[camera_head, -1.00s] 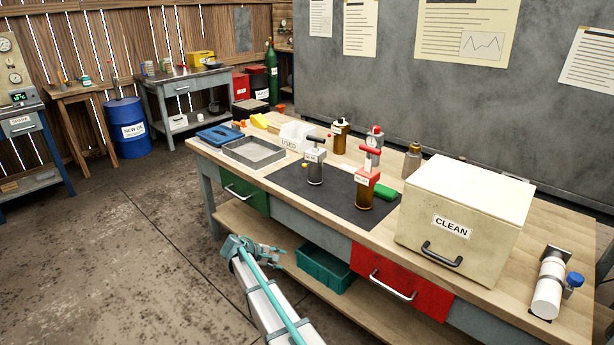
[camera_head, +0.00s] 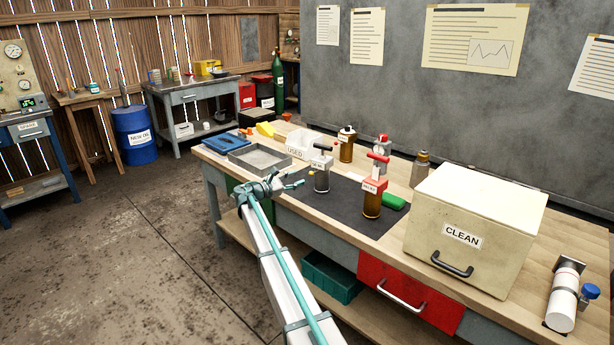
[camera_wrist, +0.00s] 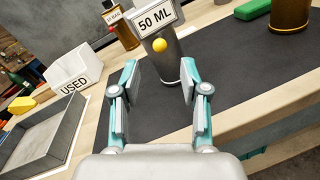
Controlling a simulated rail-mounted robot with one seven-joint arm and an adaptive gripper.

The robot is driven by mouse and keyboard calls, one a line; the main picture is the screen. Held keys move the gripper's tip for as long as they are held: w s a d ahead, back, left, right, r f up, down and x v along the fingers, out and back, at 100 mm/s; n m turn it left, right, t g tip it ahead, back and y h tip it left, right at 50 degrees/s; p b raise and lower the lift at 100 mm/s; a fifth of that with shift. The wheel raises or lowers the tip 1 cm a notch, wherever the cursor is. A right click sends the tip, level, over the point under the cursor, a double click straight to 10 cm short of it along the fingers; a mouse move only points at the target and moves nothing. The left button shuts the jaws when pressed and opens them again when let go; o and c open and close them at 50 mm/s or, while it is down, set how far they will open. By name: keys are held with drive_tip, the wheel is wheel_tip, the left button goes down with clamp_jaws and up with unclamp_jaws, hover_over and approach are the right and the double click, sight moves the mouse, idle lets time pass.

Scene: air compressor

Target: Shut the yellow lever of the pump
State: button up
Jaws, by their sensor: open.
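The grey metal pump (camera_head: 321,178) with a dark T-handle stands upright on the dark mat of the workbench. In the wrist view the pump (camera_wrist: 167,68) carries a "50 ML" label, and its yellow lever (camera_wrist: 159,45) shows as a round knob facing me just below the label. The pump's top is cut off there. My gripper (camera_head: 292,180) is left of the pump, near the bench's front edge. In the wrist view my gripper (camera_wrist: 158,82) is open and empty, its fingers pointing at the pump's body, with the knob between them in the picture.
A red-topped amber pump (camera_head: 373,198) and a green block (camera_head: 394,202) stand to the right. The "USED" bin (camera_head: 300,146) and a grey tray (camera_head: 259,158) are to the left. The "CLEAN" box (camera_head: 470,240) is farther right. The mat (camera_wrist: 240,75) before the pump is clear.

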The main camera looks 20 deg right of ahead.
sight(315, 172)
drive_tip(key=x, duration=0.6)
drive_tip(key=shift+a, duration=0.1)
clamp_jaws()
drive_tip(key=shift+w, duration=0.15)
